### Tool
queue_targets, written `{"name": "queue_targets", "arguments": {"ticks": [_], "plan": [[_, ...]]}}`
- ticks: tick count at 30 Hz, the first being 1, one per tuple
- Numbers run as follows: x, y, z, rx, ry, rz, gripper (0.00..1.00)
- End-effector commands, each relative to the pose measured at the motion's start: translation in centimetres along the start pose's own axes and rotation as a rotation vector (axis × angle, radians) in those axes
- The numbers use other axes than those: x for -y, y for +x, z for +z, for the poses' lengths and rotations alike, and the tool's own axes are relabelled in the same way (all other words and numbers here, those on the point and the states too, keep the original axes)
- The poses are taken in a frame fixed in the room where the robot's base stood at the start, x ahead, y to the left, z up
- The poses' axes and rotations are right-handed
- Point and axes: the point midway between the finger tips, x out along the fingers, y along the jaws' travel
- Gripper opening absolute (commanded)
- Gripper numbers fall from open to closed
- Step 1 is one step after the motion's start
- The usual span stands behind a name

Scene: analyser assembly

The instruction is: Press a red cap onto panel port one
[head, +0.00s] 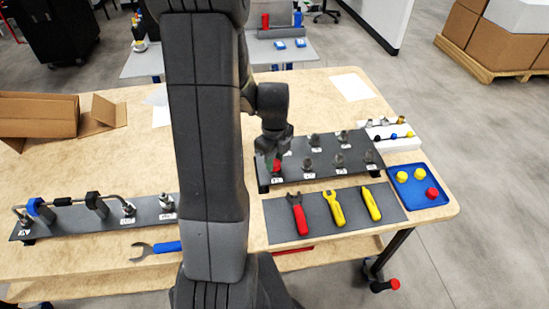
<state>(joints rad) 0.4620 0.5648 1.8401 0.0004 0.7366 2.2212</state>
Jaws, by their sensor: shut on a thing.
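My gripper (275,157) is above the left end of the dark port panel (322,178), shut on a red cap (277,167). The red cap is at the panel's front-left corner, just above a white label. The port under it is hidden, so I cannot tell whether the cap is touching or seated on it. Several grey metal ports stand uncapped along the panel in two rows. A blue tray (431,199) at the right holds two yellow caps (402,176) and another red cap (431,193).
A grey mat (350,223) in front holds a red (298,213), a yellow open-ended (335,208) and another yellow tool (371,203). A white block with fittings (393,140) stands behind the tray. A second panel (75,219) with a bent pipe lies left. My arm hides the middle.

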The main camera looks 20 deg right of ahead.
Motion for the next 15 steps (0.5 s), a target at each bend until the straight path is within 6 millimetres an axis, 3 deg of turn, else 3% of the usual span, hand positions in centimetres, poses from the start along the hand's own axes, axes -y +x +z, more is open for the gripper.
{"name": "queue_targets", "arguments": {"ticks": [2,3,6,15], "plan": [[-0.02,0.35,-0.01,0.0,0.0,0.001,0.1],[-0.02,0.28,-0.01,0.0,0.0,0.0,0.34],[-0.02,0.23,-0.01,0.0,0.001,0.001,0.54],[0.0,0.16,0.0,0.0,0.0,0.0,0.56]]}}
